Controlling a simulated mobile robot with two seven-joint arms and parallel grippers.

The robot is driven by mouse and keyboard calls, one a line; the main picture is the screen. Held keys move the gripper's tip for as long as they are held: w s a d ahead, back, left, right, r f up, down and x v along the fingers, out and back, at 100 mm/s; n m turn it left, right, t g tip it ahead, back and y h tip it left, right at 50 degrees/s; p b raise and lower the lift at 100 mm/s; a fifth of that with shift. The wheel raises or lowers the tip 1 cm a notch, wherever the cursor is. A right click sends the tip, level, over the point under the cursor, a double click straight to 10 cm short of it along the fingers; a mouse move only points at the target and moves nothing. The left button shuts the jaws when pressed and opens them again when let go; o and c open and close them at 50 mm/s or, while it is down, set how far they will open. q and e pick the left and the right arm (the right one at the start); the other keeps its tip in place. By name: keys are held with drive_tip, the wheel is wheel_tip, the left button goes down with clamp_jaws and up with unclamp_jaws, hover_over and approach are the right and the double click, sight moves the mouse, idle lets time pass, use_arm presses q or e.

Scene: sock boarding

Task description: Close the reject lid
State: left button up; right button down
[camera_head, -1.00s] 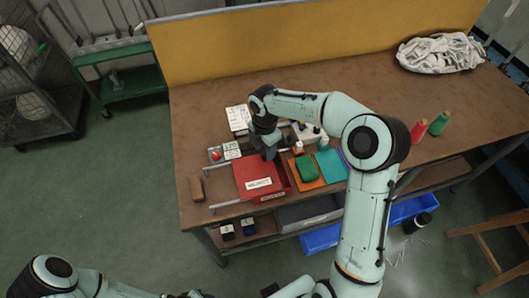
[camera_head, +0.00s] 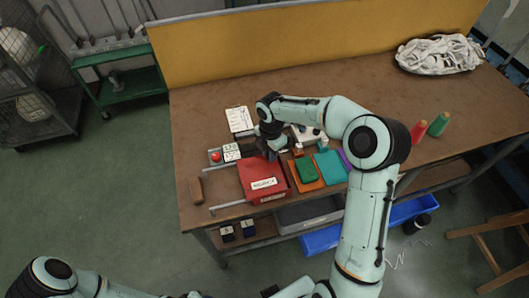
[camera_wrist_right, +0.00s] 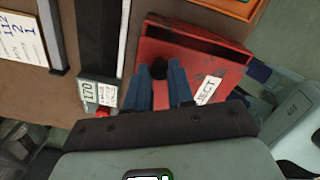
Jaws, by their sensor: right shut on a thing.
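The red reject box (camera_wrist_right: 235,50) stands near the front of the table, with its red lid (camera_head: 262,173) carrying a white REJECT label on top. In the right wrist view a dark gap shows along one side between the lid (camera_wrist_right: 190,65) and the box rim. A black knob (camera_wrist_right: 158,68) rises from the lid. My right gripper (camera_head: 270,155) is over the lid's back edge; in the wrist view its blue fingers (camera_wrist_right: 166,82) are shut around the knob. My left gripper is not in view; only part of the left arm shows at lower left.
A control box with a red button (camera_head: 216,156) and a 170 display is left of the reject box. Metal sock forms (camera_head: 230,205) stick out at the table's front. Orange, green and teal pieces (camera_head: 328,165) lie to the right.

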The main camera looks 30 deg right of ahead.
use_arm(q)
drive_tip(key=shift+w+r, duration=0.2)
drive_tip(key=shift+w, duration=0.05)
use_arm(e)
drive_tip(key=shift+s+d, duration=0.25)
drive_tip(key=shift+d, duration=0.85)
drive_tip(key=c, duration=1)
unclamp_jaws()
drive_tip(key=shift+d, duration=0.1)
drive_tip(key=shift+r, duration=0.35)
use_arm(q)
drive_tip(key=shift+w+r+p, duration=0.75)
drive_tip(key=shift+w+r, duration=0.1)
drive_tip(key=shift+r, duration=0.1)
use_arm(e)
wheel_tip(320, 180, up, 13)
drive_tip(key=shift+f, duration=0.15)
